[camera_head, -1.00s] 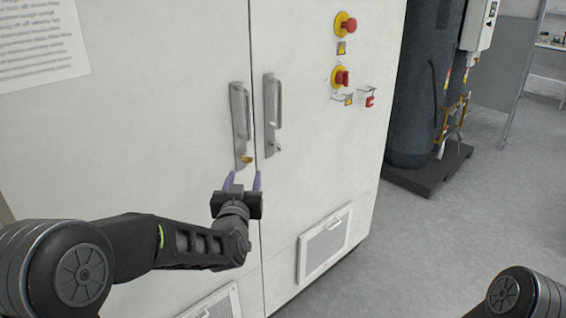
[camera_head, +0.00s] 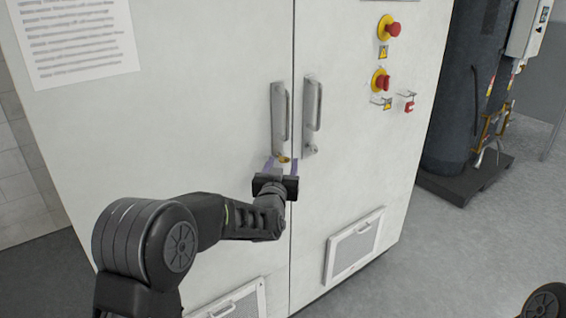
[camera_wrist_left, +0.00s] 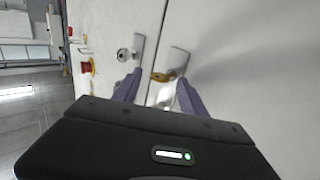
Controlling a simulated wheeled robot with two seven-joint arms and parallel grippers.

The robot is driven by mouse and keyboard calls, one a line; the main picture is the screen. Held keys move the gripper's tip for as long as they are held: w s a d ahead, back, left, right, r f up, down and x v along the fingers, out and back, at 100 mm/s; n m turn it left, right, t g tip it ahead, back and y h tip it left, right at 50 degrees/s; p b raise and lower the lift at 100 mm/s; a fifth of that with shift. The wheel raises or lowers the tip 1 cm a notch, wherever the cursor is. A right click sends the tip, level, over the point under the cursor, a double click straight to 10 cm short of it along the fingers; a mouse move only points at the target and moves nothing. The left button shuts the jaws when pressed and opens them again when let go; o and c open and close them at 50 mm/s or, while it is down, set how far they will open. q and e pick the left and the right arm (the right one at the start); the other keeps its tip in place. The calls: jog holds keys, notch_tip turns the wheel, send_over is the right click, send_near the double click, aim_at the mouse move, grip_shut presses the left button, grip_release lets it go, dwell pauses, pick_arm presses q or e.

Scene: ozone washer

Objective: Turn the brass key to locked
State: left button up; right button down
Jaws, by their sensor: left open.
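The brass key (camera_head: 283,159) sits in the lock at the lower end of the left door's handle plate (camera_head: 280,120) on the white cabinet. In the left wrist view the key (camera_wrist_left: 163,76) shows between the two purple fingers, nearer the right one. My left gripper (camera_head: 282,165) is open, with its fingertips close to the key and on either side of it. I cannot tell whether a finger touches it. The right gripper is out of view.
The right door's handle (camera_head: 312,115) and its keyhole stand just right of the door gap. A dark tank (camera_head: 455,90) stands beside the cabinet. Grey floor lies open at right.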

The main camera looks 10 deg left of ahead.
pick_arm(q)
jog(key=shift+w, duration=0.35)
grip_shut()
dwell(0.3)
